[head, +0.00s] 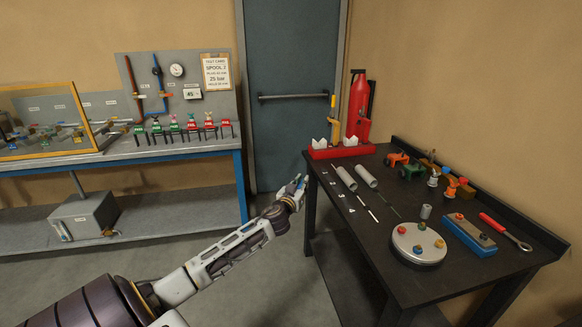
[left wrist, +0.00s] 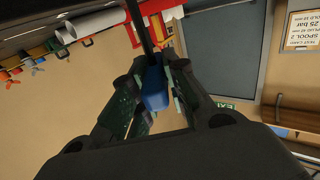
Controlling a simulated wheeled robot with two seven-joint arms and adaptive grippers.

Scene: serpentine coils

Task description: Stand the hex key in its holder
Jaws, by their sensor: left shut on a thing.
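My left gripper (head: 296,190) is beside the left edge of the dark workbench. In the left wrist view the gripper (left wrist: 155,82) is shut on the blue handle of a tool with a dark, straight shaft, which looks like the hex key (left wrist: 153,88). The shaft runs up out of that view, so its tip is hidden. In the head view only a small bluish part shows at the fingers. A small grey upright cup (head: 426,212) on the bench may be the holder; I cannot tell for sure. My right gripper is not in view.
The workbench (head: 350,222) carries a red rack (head: 341,151), two grey cylinders (head: 366,177), thin rods, a round white plate (head: 419,244) with coloured knobs, a blue block (head: 468,233) and a red-handled wrench (head: 506,231). A second bench (head: 180,150) stands left.

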